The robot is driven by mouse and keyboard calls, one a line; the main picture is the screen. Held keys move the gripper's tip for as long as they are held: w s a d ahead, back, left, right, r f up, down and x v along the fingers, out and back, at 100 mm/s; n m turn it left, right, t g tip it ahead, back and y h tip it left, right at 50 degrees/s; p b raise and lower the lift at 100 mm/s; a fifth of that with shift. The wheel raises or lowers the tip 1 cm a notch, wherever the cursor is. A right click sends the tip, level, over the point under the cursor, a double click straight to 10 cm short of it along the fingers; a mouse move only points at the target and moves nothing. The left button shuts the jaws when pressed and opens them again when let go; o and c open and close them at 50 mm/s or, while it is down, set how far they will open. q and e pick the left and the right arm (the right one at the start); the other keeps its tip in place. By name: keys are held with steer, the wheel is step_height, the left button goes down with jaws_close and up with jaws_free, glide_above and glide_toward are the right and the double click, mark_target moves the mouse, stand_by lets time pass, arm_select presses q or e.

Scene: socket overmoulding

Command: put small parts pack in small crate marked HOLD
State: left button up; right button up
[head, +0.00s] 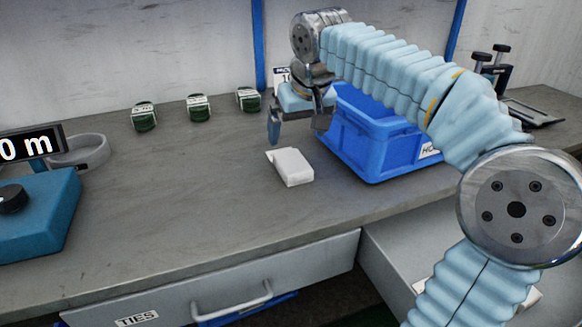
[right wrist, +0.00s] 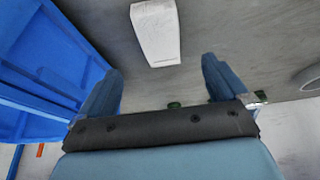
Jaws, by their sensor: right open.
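The small parts pack is a white block (head: 291,167) lying on the grey bench, just left of the blue crate. It also shows at the top of the right wrist view (right wrist: 156,32), ahead of and between the two fingers. The small crate marked HOLD (head: 385,155) is blue, with a white label on its front at the right; my right arm hides part of it. My right gripper (head: 298,134) is open and empty, above and slightly behind the pack, beside the crate's left wall. The crate wall fills the left of the right wrist view (right wrist: 45,75). My left gripper is not in view.
Several dark green items with white labels (head: 199,108) stand along the back of the bench. A blue device with a black knob (head: 40,215) and a grey ring (head: 82,153) are at left. A drawer labelled TIES (head: 230,285) is below the front edge. Bench left of the pack is clear.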

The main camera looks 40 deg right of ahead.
glide_above(292, 161)
steer(key=s, duration=0.2)
steer(key=f, duration=0.4)
steer(key=shift+a+f, duration=0.2)
steer(key=shift+x, duration=2.5)
steer(key=shift+s+a+f+b, duration=0.1)
steer(key=shift+f+b, duration=0.15)
steer(key=shift+b, duration=0.15)
steer(key=c, duration=1.1)
steer(key=shift+r, duration=0.1)
